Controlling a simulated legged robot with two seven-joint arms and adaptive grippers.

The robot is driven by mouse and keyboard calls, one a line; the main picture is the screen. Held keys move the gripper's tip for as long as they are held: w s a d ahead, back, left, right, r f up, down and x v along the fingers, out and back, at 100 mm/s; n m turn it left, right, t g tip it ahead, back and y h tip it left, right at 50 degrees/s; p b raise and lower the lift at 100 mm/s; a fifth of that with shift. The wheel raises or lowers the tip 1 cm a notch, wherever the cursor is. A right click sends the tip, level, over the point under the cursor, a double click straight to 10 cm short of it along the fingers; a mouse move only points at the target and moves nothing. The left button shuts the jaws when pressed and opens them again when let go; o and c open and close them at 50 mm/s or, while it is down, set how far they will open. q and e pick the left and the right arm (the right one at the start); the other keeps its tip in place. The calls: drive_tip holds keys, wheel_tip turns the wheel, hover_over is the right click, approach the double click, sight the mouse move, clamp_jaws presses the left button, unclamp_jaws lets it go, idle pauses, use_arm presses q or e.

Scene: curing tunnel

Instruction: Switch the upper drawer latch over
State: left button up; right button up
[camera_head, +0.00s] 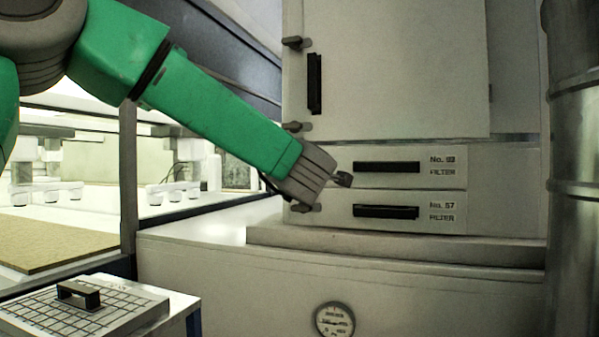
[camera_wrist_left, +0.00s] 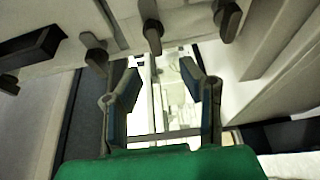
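The upper drawer (camera_head: 350,160) has a black handle and a label that reads "FILTER", its number hard to read. Its latch is hidden behind my left gripper (camera_head: 338,179) in the head view. In the left wrist view, a small dark latch (camera_wrist_left: 152,34), which looks like the upper drawer's, stands just beyond my left fingertips (camera_wrist_left: 160,68), roughly in line with the gap between them. The fingers are apart and nothing is between them; contact with the latch does not show. My right gripper is not in view.
The lower drawer (camera_head: 340,212), "No. 57", has its own latch (camera_head: 305,207) close below my gripper. Door latches (camera_head: 293,42) (camera_head: 296,126) and a door handle (camera_head: 314,84) are above. A metal column (camera_head: 575,170) stands right. A gridded filter panel (camera_head: 130,309) lies front left.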

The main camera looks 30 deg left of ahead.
use_arm(q)
drive_tip(key=shift+v, duration=1.2)
